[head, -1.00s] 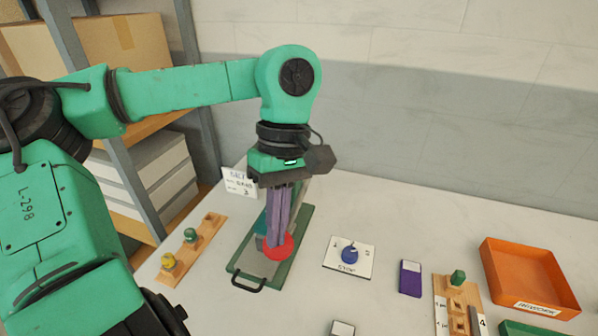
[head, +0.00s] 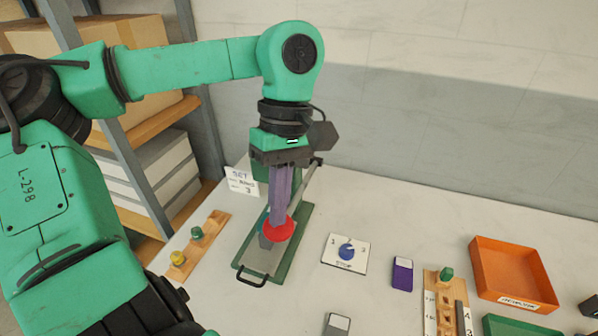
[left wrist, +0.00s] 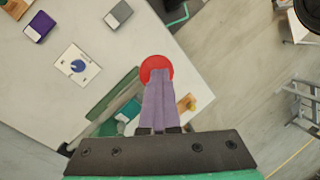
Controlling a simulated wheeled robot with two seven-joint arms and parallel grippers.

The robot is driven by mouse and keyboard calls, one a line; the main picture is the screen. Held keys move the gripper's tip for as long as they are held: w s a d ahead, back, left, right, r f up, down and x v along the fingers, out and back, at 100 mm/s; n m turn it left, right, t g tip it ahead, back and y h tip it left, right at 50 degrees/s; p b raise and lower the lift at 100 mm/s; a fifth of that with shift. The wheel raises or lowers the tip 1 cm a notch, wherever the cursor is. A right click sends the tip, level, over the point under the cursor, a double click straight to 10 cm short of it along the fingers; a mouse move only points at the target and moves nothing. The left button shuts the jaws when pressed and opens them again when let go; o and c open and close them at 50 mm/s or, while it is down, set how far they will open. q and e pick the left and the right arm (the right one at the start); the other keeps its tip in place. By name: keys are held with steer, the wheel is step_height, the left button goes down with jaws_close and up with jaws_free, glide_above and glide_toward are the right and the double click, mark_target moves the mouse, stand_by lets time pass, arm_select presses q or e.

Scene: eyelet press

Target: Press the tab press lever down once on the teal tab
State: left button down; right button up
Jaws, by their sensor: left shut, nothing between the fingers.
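The tab press (head: 303,222) has a green base, a metal bed, a black front handle and a lever ending in a red round knob (head: 283,231). My left gripper (head: 276,221) is shut and empty, its purple fingers pointing down at the knob. In the left wrist view its fingertips (left wrist: 157,72) overlap the red knob (left wrist: 156,62); I cannot tell whether they touch it. The lever slopes up from the knob towards the back and is partly hidden by the fingers. My right gripper is not in view.
A white sign card (head: 241,181) stands behind the press. A wooden rack (head: 208,232) with yellow and green knobs is on its left. A blue dial (head: 346,251), a purple block (head: 402,275) and an orange tray (head: 480,279) lie to the right.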

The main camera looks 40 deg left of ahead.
arm_select(q)
steer(key=p+v, duration=0.8)
steer(key=shift+w+r, duration=0.2)
steer(key=shift+r, duration=0.15)
stand_by(0.4)
steer(key=shift+a, duration=0.1)
